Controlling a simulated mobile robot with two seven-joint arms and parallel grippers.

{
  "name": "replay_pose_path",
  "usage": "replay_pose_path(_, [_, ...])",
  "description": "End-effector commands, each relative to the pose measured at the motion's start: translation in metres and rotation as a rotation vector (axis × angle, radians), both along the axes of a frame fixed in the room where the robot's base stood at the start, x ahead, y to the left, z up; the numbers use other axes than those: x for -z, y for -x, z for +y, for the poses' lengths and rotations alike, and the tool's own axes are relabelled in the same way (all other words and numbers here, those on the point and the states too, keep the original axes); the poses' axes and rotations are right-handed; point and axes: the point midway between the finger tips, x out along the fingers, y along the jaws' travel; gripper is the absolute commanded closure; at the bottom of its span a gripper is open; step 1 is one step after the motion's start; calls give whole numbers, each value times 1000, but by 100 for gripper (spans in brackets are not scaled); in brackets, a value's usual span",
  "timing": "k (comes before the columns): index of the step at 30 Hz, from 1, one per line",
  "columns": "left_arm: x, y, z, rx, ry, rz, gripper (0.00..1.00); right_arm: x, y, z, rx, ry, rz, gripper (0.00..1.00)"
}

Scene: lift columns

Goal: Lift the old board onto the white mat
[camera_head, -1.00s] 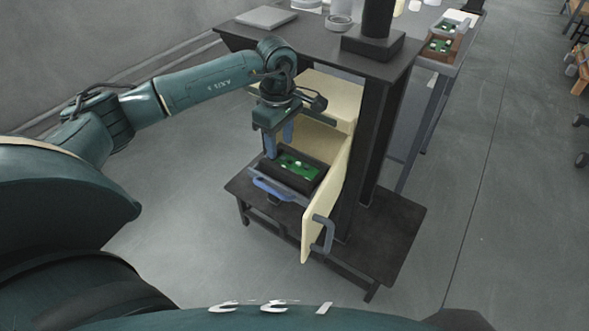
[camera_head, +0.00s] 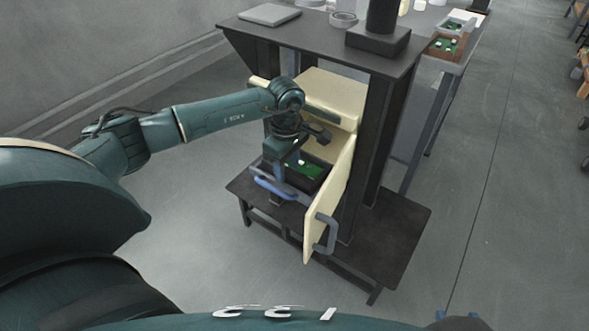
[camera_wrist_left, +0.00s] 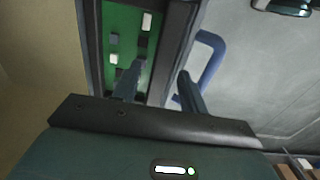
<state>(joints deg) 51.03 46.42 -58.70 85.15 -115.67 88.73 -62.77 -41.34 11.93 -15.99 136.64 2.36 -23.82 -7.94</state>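The old board, a green circuit board (camera_head: 306,171), lies in a dark open tray (camera_head: 318,186) in the cream cabinet; it also shows in the wrist view (camera_wrist_left: 118,48). My left gripper (camera_head: 280,180) is down at the tray's left part and hides some of the board. In the wrist view its fingers (camera_wrist_left: 158,88) are apart, one over the board and one beyond the tray's wall, near the blue handle. I see no grip on the board. A pale flat slab (camera_head: 269,14) on the dark table may be the white mat. My right gripper (camera_head: 458,317) barely shows at the bottom edge, its blue tips apart.
The cream cabinet door (camera_head: 328,205) stands open just right of the tray, with a grey handle (camera_head: 326,233). A blue handle (camera_head: 273,188) is at the tray's front. Another box (camera_head: 445,46) with green boards stands at right.

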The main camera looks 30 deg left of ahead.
Motion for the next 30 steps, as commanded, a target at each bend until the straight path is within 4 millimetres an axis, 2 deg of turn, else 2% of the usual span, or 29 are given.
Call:
replay_pose_path(2, [0, 0, 0, 0, 0, 0, 64, -1, -1, 0, -1, 1, -4, 64])
replay_pose_path(15, [-1, 0, 0, 0, 0, 0, 100, -1, 0, -1, -3, 2, -5, 64])
replay_pose_path(25, [-2, 0, 0, 0, 0, -2, 100, 2, 3, -1, -2, 1, 5, 64])
replay_pose_path(30, [-20, -1, 0, 0, 0, -6, 100, -4, 3, -1, 4, -7, 4, 64])
